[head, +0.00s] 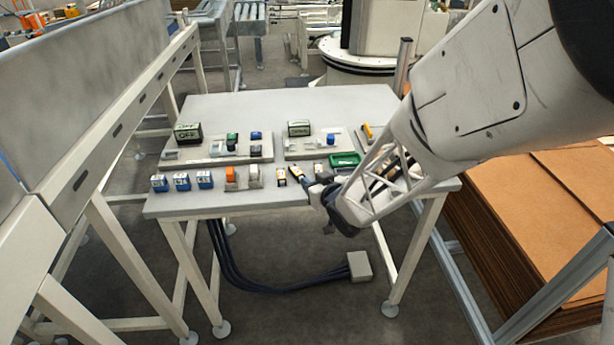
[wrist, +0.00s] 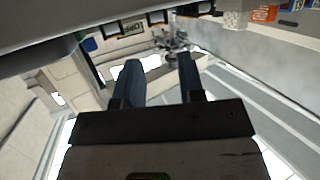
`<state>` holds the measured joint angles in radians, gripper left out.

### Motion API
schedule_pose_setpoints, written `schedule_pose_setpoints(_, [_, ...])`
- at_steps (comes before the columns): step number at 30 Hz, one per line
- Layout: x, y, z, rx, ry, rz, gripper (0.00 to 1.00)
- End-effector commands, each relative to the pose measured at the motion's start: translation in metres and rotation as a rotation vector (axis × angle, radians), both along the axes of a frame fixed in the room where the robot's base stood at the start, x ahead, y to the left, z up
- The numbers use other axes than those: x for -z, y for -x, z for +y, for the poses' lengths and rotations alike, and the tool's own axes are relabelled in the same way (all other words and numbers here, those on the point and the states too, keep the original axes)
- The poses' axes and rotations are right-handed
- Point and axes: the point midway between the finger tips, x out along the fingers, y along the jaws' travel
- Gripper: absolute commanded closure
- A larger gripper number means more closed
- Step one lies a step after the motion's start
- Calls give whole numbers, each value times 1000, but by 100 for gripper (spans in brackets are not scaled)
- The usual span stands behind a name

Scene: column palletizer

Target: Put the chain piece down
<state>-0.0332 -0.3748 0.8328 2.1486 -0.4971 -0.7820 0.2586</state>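My gripper (head: 309,183) is at the front edge of the grey table (head: 375,98) in the head view, low over the front row of small items. In the wrist view my gripper (wrist: 160,64) shows two dark blue fingers standing apart, with no piece visible between them. I cannot pick out the chain piece for sure in either view. My wrist hides part of the table's front right.
Blue-and-white boxes (head: 182,181) and an orange piece (head: 231,174) stand along the front left. Flat boards (head: 305,148) with small parts and a green tray (head: 344,159) lie behind. A conveyor frame (head: 110,130) is at left, cardboard stacks (head: 535,220) at right. The back of the table is clear.

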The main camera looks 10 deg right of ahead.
Motion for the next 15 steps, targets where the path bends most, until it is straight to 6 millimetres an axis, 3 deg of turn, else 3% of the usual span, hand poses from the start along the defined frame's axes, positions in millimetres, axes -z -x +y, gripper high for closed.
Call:
schedule_pose_setpoints(6, [-7, 21, -9, 1, 0, 0, 64])
schedule_pose_setpoints(15, [-10, 31, -13, 0, 0, 1, 64])
